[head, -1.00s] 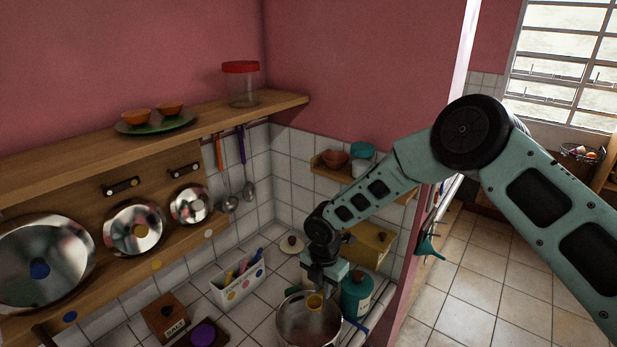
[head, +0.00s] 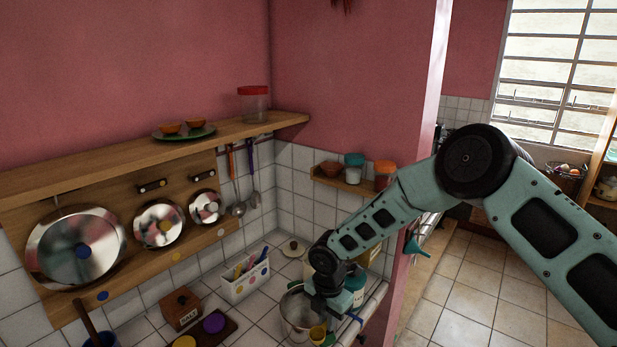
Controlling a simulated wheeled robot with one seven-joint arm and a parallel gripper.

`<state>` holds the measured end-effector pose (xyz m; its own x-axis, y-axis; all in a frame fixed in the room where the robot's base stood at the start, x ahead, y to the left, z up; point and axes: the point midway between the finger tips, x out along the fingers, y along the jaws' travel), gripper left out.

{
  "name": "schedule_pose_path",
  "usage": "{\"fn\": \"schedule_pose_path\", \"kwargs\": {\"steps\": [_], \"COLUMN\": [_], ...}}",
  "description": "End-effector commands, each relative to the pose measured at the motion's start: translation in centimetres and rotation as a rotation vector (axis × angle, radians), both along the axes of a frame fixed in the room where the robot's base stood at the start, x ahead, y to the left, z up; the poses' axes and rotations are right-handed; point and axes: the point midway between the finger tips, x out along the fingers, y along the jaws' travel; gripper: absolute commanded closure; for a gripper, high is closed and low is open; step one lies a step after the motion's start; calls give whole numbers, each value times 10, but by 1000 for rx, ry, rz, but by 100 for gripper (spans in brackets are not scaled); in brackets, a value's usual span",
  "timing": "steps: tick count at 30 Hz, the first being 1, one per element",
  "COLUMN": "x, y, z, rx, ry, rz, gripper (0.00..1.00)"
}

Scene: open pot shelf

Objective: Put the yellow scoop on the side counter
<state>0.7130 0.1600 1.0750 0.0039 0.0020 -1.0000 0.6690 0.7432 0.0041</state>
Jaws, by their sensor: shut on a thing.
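The yellow scoop (head: 317,334) is in the head view at the bottom centre, just below my gripper (head: 323,316). My gripper is shut on it, pointing down. The scoop is in front of the steel pot (head: 292,312) and partly overlaps its right edge in the picture. A white tiled counter (head: 258,318) lies below. I cannot tell which surface is the side counter.
A teal bottle (head: 355,281) stands close behind my gripper. A white utensil box (head: 245,281), a salt box (head: 182,308) and a board with coloured discs (head: 232,333) are to the left. A pink wall end (head: 420,110) stands right of the counter.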

Motion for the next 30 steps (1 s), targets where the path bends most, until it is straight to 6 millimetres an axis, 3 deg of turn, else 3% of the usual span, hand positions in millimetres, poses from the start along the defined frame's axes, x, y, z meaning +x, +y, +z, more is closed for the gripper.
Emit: {"fn": "schedule_pose_path", "kwargs": {"steps": [14,23,30], "x": [4,-4,-26], "y": [-59,-139,-208], "z": [-29,-66,-96], "rx": [2,4,5], "ry": [-1,-1,2], "rz": [-450,-1086,-1677], "gripper": [100,100,100]}}
